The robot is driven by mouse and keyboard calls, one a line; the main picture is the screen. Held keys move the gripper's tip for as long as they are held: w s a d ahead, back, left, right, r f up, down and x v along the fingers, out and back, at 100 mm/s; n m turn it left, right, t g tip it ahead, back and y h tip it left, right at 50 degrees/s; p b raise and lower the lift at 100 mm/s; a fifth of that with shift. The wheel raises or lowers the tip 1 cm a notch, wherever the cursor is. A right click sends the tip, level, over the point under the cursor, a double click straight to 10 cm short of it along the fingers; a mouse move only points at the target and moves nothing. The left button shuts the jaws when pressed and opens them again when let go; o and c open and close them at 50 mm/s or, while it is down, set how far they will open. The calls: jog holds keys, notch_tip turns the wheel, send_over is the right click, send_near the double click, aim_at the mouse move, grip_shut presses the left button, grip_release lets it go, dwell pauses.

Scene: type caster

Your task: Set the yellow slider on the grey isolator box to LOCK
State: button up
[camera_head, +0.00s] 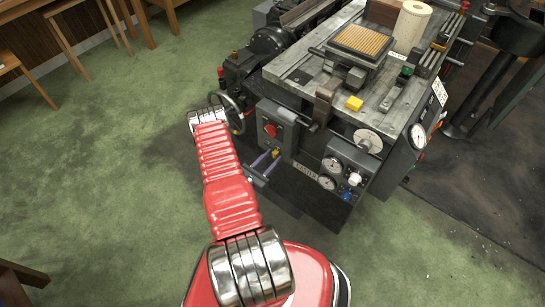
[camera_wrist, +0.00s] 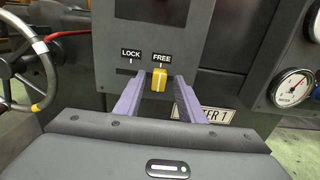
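The grey isolator box (camera_head: 283,134) is on the front of the dark machine and fills the upper middle of the wrist view (camera_wrist: 150,30). Its yellow slider (camera_wrist: 159,79) sits at the right end, under the FREE label (camera_wrist: 162,58). The LOCK label (camera_wrist: 131,53) is to its left, above a dark slot (camera_wrist: 127,71). My gripper (camera_wrist: 158,88) has two purple fingers, spread open, one on each side of the slider. Gaps show on both sides; how deep the fingertips reach is unclear. My gripper (camera_head: 265,162) is also in the head view, low in front of the box.
A handwheel (camera_wrist: 22,72) with a red-tipped lever (camera_wrist: 68,34) stands left of the box. A pressure gauge (camera_wrist: 292,88) is to the right, and a nameplate (camera_wrist: 205,112) is behind the right finger. Green floor (camera_head: 120,130) lies open to the left.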

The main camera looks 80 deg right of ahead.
jog(key=shift+s+d, duration=0.15)
jog(key=shift+d, duration=0.2)
grip_shut()
dwell(0.3)
jog(key=shift+a, duration=0.1)
